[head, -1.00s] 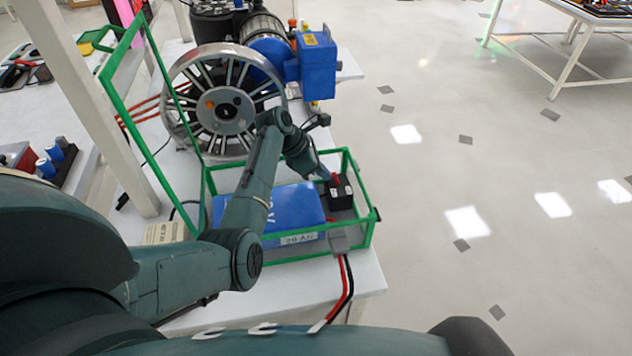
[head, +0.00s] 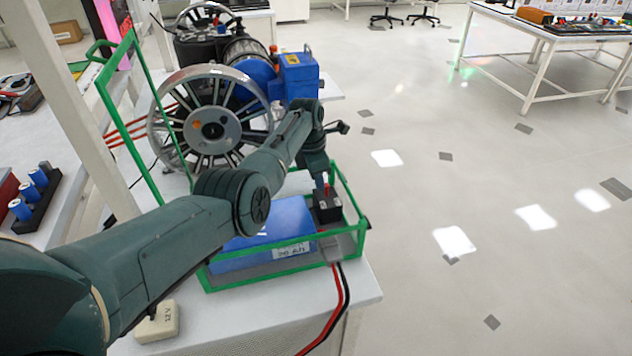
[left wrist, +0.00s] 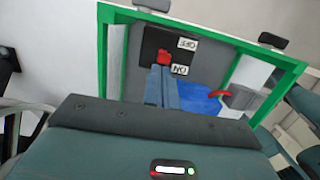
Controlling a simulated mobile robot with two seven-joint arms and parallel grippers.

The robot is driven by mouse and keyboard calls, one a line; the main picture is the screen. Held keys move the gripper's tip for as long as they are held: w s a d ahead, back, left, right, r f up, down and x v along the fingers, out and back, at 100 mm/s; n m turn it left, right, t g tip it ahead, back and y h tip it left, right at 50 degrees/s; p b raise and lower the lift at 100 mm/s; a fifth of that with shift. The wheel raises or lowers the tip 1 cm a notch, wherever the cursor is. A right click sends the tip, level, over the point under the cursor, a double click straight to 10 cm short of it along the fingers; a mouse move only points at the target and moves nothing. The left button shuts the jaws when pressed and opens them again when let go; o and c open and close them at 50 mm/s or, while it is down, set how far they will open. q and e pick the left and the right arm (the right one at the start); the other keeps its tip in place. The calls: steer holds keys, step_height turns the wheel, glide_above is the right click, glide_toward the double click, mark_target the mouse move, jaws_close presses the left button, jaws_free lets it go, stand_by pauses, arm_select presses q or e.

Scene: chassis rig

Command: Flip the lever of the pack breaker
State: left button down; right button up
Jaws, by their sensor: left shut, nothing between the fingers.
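The pack breaker (head: 328,209) is a black box with a red lever in the right end of the green-framed battery box (head: 345,245). In the left wrist view the breaker (left wrist: 150,45) shows its OFF and ON labels and its red lever (left wrist: 164,56). My left gripper (head: 322,183) points down over the breaker. Its fingers (left wrist: 162,72) are shut and empty, with the tips right beside the lever. I cannot tell whether they touch it. The fingers hide part of the breaker, and the lever's exact position is unclear. My right gripper is not in view.
A blue battery pack (head: 265,232) fills the left of the box. The box's green lid frame (head: 125,130) stands open. A spoked wheel (head: 212,130) and blue motor unit (head: 297,77) stand behind. Red and black cables (head: 338,300) leave the box front. Open floor lies right.

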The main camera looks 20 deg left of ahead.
arm_select(q)
steer(key=shift+w+d+r, duration=0.1)
steer(key=shift+w+d, duration=0.15)
steer(key=shift+d, duration=0.1)
steer(key=shift+r, duration=0.15)
steer(key=shift+r+p, duration=0.7)
steer(key=shift+p, duration=0.05)
